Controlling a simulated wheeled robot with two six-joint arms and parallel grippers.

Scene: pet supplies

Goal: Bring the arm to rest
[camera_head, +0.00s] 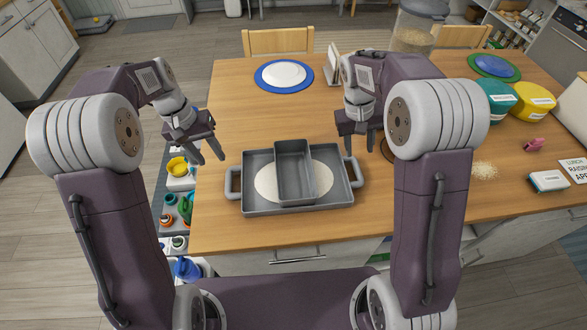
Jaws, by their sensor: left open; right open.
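My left gripper (208,155) hangs open and empty at the table's left edge, to the left of a grey tray. My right gripper (372,147) is open and empty above the table, just behind the tray's right handle. The grey tray (338,197) lies on the wooden table and has a handle at each side. A smaller grey rectangular pan (295,172) stands inside it, over a round pale patch (266,184). Neither gripper appears to touch the tray or the pan. Both of my arms are bent and raised at the sides.
A blue plate (262,83) with a white dome lies at the back. Teal (495,100) and yellow (532,102) containers, a pink item (534,145) and a small white box (549,181) are at the right. The front left table is clear.

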